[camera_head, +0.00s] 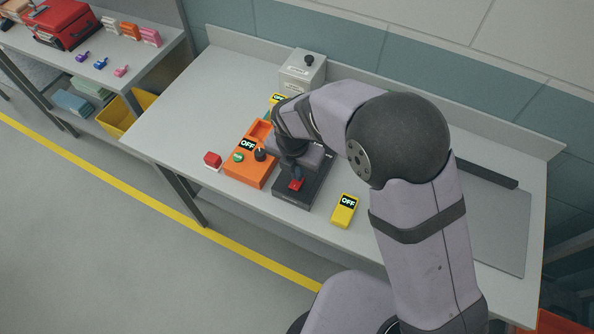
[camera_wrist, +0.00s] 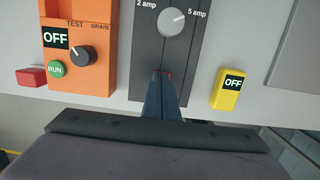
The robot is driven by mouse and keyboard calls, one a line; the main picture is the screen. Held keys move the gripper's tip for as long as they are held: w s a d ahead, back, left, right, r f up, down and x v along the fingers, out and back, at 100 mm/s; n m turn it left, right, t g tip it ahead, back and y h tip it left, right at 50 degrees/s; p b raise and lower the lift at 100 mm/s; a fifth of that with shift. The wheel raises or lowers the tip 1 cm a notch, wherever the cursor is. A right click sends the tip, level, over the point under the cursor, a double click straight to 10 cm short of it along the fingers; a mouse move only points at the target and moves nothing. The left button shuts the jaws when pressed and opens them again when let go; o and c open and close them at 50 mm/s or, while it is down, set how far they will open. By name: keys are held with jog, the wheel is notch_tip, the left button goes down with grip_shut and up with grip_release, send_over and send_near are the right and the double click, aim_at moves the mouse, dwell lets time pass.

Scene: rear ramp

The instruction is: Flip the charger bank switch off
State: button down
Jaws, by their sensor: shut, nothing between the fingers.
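A dark grey box (camera_head: 291,200) with a red switch (camera_head: 296,185) near its front end sits mid-bench; it looks like the charger bank. In the wrist view the same box (camera_wrist: 146,62) carries a grey knob (camera_wrist: 173,22) marked 2 amp and 5 amp. My gripper (camera_head: 292,172) is shut and empty, its fingers pointing down at the red switch.
Left of the box is an orange unit (camera_head: 246,173) with an OFF display, green RUN button and dark knob. A red block (camera_head: 212,160) lies beyond it. Right stands a yellow OFF device (camera_head: 344,213). A grey box (camera_head: 302,71) with a black knob stands behind.

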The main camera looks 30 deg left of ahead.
aim_at(294, 185)
jog(key=shift+s+d+f, duration=0.15)
jog(key=shift+s+f, duration=0.05)
jog(key=shift+s, duration=0.75)
jog(key=shift+w+r+p, duration=0.1)
jog(key=shift+r+p, duration=0.15)
jog(key=shift+p, duration=0.1)
jog(key=shift+r, duration=0.15)
jog(key=r+p, duration=0.3)
jog(key=shift+s+r+p, duration=0.2)
jog(key=shift+s+p, duration=0.05)
jog(key=shift+p, duration=0.1)
notch_tip(294, 185, up, 10)
jog(key=s+b, duration=0.1)
jog(key=b, duration=0.2)
jog(key=shift+s, duration=0.15)
